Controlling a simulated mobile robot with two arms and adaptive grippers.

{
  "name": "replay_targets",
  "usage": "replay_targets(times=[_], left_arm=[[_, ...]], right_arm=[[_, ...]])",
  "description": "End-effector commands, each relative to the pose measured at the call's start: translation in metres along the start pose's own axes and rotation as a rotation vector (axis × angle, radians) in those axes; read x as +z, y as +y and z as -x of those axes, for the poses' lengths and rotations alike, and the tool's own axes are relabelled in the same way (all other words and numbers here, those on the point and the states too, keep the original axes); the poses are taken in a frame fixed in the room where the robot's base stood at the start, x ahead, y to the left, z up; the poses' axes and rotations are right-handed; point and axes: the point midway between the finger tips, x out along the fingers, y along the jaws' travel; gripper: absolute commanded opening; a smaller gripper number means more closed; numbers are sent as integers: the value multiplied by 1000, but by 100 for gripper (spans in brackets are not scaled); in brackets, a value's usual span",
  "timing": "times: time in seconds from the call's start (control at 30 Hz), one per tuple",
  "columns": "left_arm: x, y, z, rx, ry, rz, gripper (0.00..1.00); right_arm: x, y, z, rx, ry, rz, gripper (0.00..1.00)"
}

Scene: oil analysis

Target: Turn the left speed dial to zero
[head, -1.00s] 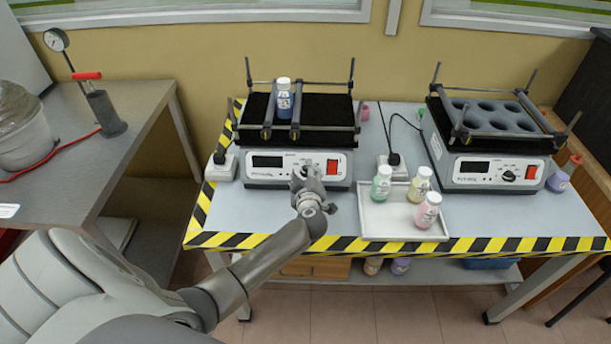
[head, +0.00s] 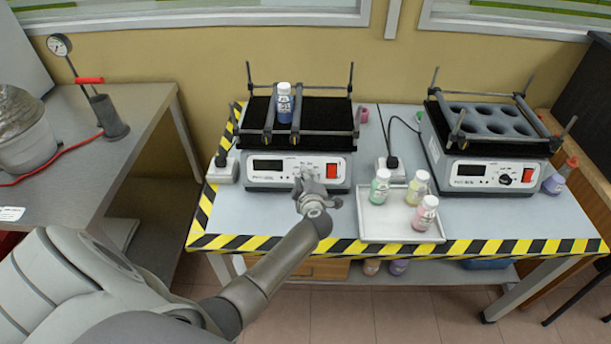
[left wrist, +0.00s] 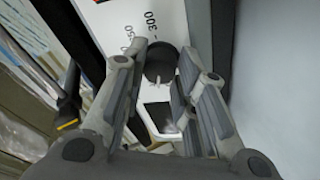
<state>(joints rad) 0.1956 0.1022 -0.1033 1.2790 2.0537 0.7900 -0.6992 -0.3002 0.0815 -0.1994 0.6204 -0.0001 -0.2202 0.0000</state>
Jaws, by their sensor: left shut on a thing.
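The left shaker (head: 262,181) stands on the table, with a blue-filled bottle (head: 284,102) clamped upright on its black top. Its left speed dial (left wrist: 160,64) is the black knob on the white panel in the left wrist view, with printed marks such as 300 beside it. My left gripper (head: 306,174) reaches the front panel and hides the dial in the head view. Its fingers are shut on the dial, one on each side in the wrist view. I cannot read where the dial points. My right gripper is not in view.
The shaker's red switch (head: 332,171) is just right of my left gripper. A white tray (head: 378,233) with three bottles stands close on the right. A second shaker (head: 468,187) stands further right. The table's front edge has yellow-black tape (head: 480,247).

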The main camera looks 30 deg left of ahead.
Motion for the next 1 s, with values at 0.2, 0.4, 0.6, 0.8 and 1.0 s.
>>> replay_targets(times=[0.2, 0.4, 0.6, 0.8, 1.0], left_arm=[[1, 1, 2, -34, 8, 152, 3], [1, 1, 1, -53, 16, 248, 3], [2, 0, 1, -63, 19, 299, 3], [2, 0, 0, -66, 20, 312, 2], [2, -1, 0, -66, 21, 311, 2]], right_arm=[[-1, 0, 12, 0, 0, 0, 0], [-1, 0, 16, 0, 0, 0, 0], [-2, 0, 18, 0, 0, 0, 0], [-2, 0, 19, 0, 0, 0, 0], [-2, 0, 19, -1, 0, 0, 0]])
